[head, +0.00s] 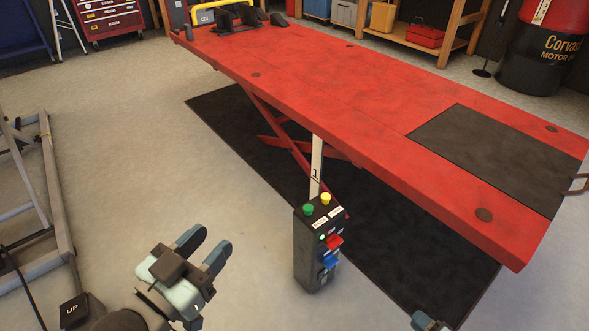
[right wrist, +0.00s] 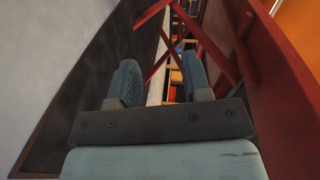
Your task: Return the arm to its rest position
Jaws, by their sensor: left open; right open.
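My left gripper (head: 203,250) is at the lower left of the head view, open and empty above the bare floor, left of the control box. My right gripper (head: 432,322) only just enters the head view at the bottom edge, near the corner of the dark mat; most of it is cut off. In the right wrist view its two fingers (right wrist: 160,82) are apart with nothing between them. The red lift's crossed legs show beyond them. Neither gripper touches anything that I can see.
A red motorcycle lift (head: 330,90) fills the centre and right, above a dark mat (head: 400,262). A black control box (head: 314,245) with green and yellow buttons stands before it. A grey metal frame (head: 50,190) is at left. Open floor (head: 130,140) lies between.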

